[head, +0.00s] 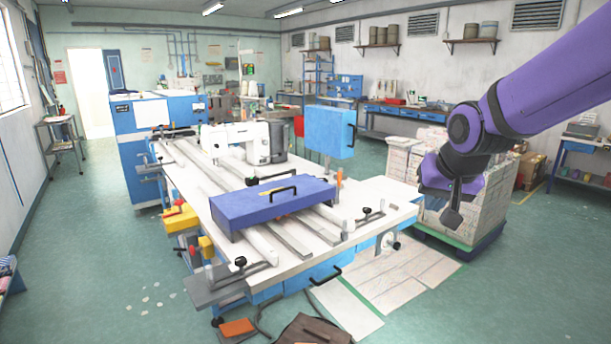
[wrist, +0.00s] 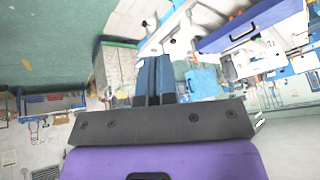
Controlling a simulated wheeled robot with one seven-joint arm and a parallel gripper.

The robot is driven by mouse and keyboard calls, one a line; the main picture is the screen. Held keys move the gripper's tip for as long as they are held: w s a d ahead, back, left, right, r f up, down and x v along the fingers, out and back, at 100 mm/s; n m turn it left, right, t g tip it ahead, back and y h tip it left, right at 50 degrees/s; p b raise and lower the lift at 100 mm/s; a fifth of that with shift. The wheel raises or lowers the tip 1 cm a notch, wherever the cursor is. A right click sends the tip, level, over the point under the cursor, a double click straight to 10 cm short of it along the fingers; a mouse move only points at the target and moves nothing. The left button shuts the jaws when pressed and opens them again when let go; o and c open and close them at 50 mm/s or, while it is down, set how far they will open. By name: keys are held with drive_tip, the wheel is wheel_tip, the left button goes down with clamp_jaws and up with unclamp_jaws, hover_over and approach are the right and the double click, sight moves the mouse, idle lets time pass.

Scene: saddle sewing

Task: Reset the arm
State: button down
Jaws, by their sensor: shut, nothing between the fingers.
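My purple and black arm reaches in from the right in the head view. My gripper (head: 451,218) hangs to the right of the white work table (head: 385,208), in front of the wrapped stack, clear of the table. In the wrist view the fingers of my gripper (wrist: 153,62) lie close together, with nothing seen between them. The sewing machine (head: 225,138) stands toward the back of the table. A blue-purple case with a black handle (head: 235,207) lies on the table and also shows in the wrist view (wrist: 255,22).
A stack of wrapped white bundles (head: 478,212) stands on a pallet behind my gripper. A blue box (head: 328,128) rises at the table's back right. Pale sheets (head: 400,278) lie on the floor. Open green floor (head: 100,255) lies to the left. A blue cabinet (head: 135,152) stands at the back left.

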drive_tip(key=s+d+r+n, duration=0.1)
drive_tip(key=s+d+r, duration=0.1)
drive_tip(key=s, duration=0.9)
drive_tip(key=s+d+r+n, duration=0.1)
drive_tip(key=s+d, duration=0.3)
drive_tip(key=s, duration=0.8)
drive_tip(key=shift+r+g+h, duration=0.3)
drive_tip(key=shift+r+g, duration=0.1)
drive_tip(key=shift+r, duration=0.5)
drive_tip(key=shift+d, duration=0.1)
